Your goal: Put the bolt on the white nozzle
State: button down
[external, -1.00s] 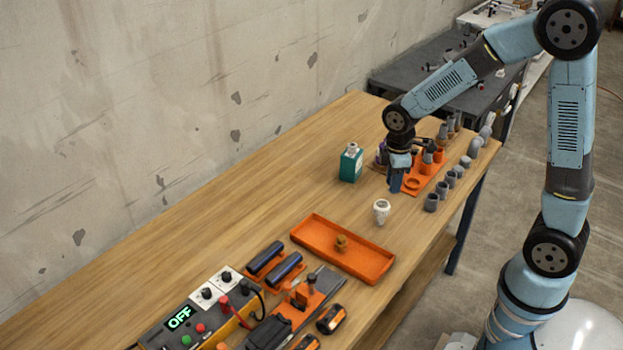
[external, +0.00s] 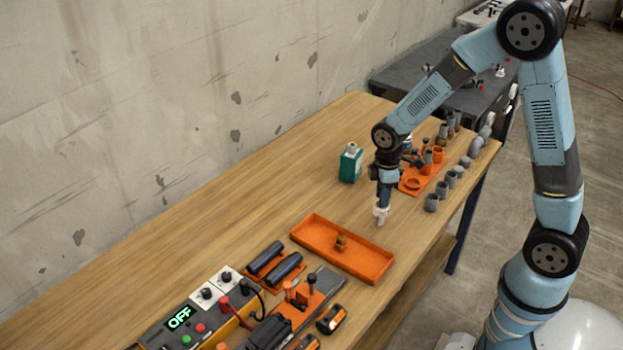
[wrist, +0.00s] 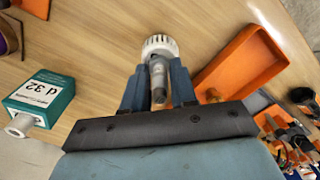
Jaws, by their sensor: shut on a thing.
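The white nozzle (external: 380,214) stands on the wooden table, up from the orange tray. In the wrist view its ribbed white rim (wrist: 160,42) shows just beyond my fingertips. My gripper (external: 384,200) points down right above the nozzle; its two blue fingers (wrist: 158,88) are shut on a grey, metallic, rod-shaped piece, which I take to be the bolt (wrist: 158,72). The bolt's far end overlaps the nozzle's mouth in the wrist view. I cannot tell whether they touch. In the external view the bolt is hidden by the fingers and nozzle.
The orange tray (external: 322,251) holds a small brass piece (external: 341,242). A green bottle (external: 350,165) stands up and left of my gripper. An orange rack (external: 413,184) and several grey fittings (external: 432,203) lie to the right. The table's left part is clear.

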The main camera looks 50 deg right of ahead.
jog(key=shift+f, duration=0.1)
jog(key=c, duration=0.9)
grip_release()
notch_tip(320, 180, up, 12)
jog(key=shift+r, duration=0.15)
jog(key=shift+s+r+m+t, duration=1.2)
jog(key=shift+s+r, duration=1.35)
jog(key=shift+s, duration=1.45)
jog(key=shift+s+r+m+t, duration=0.65)
jog(key=shift+s+r+m, duration=1.5)
jog(key=shift+s, duration=1.85)
jog(key=shift+s+r+m+t, duration=1)
jog(key=shift+s+r, duration=1.9)
jog(key=shift+s, duration=1.1)
